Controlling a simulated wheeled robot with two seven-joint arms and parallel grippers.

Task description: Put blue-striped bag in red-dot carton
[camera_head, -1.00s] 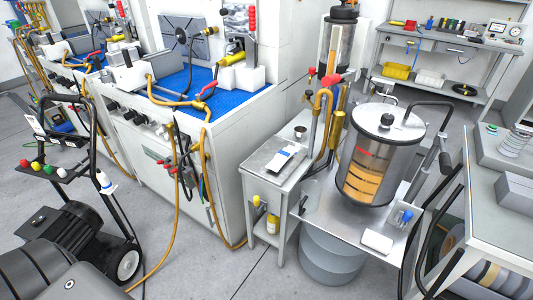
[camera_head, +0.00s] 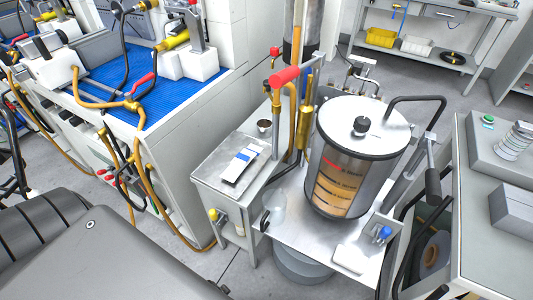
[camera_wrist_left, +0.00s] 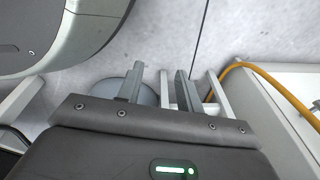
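A flat white packet with a blue stripe (camera_head: 241,163) lies on the small grey side table (camera_head: 212,172) in the head view; it may be the blue-striped bag. I cannot make out a carton with a red dot in either view. My left gripper (camera_wrist_left: 157,82) shows in the left wrist view, its two fingers apart with nothing between them. It is above the floor. Neither gripper shows in the head view.
A clear tank with a metal lid (camera_head: 363,130) stands on a metal stand right of the side table. Pipes with a red handle (camera_head: 285,77) rise between them. A blue-topped bench (camera_head: 190,85) is at left. Grey floor lies between. A yellow bin (camera_head: 381,38) sits on the back shelf.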

